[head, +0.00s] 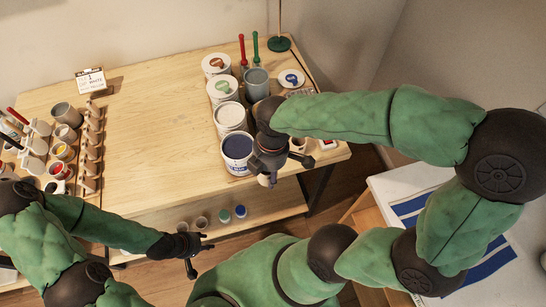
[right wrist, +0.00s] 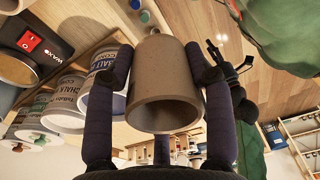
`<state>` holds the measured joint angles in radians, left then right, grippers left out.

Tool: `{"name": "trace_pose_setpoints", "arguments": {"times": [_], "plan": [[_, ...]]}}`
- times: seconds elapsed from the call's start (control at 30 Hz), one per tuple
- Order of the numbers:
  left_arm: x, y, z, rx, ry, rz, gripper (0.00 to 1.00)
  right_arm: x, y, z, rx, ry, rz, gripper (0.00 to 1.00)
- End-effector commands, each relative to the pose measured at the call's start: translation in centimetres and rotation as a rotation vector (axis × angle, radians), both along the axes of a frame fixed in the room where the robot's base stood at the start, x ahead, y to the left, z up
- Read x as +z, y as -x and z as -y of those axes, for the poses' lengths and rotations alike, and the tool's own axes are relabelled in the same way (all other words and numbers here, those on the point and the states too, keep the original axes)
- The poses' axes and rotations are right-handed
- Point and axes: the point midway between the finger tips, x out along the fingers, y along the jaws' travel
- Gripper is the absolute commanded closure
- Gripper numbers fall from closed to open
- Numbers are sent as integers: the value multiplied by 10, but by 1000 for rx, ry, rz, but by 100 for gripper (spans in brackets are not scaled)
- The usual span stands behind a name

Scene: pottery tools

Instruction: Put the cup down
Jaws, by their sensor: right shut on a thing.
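The cup (right wrist: 165,88) is a plain beige-grey vessel. In the right wrist view it sits between the two dark fingers of my right gripper (right wrist: 160,85), which is shut on it, with its open mouth toward the camera. In the head view my right gripper (head: 268,168) is at the table's front right, beside the blue-topped tub, and hides most of the cup. My left gripper (head: 197,253) is open and empty, in front of the table and left of my right gripper. It also shows in the right wrist view (right wrist: 232,62).
The wooden table (head: 150,140) has a wide clear middle. Labelled tubs, including the blue-topped tub (head: 237,153), stand in a row left of my right gripper. A wax pot (head: 297,143) with a red switch is to its right.

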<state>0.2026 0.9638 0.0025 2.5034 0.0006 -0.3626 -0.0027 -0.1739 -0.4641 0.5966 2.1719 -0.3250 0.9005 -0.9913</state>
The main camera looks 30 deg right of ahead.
Motion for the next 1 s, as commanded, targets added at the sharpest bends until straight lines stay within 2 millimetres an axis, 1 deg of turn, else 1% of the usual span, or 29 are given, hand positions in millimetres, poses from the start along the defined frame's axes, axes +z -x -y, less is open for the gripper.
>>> {"name": "trace_pose_setpoints", "arguments": {"times": [0.07, 0.43, 0.5, 0.6, 0.7, 0.93, 1.0], "plan": [[-3, 0, 0, 0, 0, 0, 60, -6, -8, 6, -7, 1, -3, 81], [-18, 0, 0, 0, 0, 0, 60, -42, -71, 51, -5, 0, -4, 81], [-22, 0, 0, 0, 0, 0, 60, -55, -79, 57, -4, 0, -4, 81], [-27, 0, 0, 0, 0, 0, 60, -71, -90, 64, -3, 0, -3, 81], [-30, 0, 0, 0, 0, 0, 60, -82, -98, 70, -3, -1, -3, 81], [-32, 0, 0, 0, 0, 0, 60, -91, -106, 75, -1, 0, 0, 81], [-33, 0, 0, 0, 0, 0, 60, -97, -109, 77, -2, 0, -1, 81]]}}
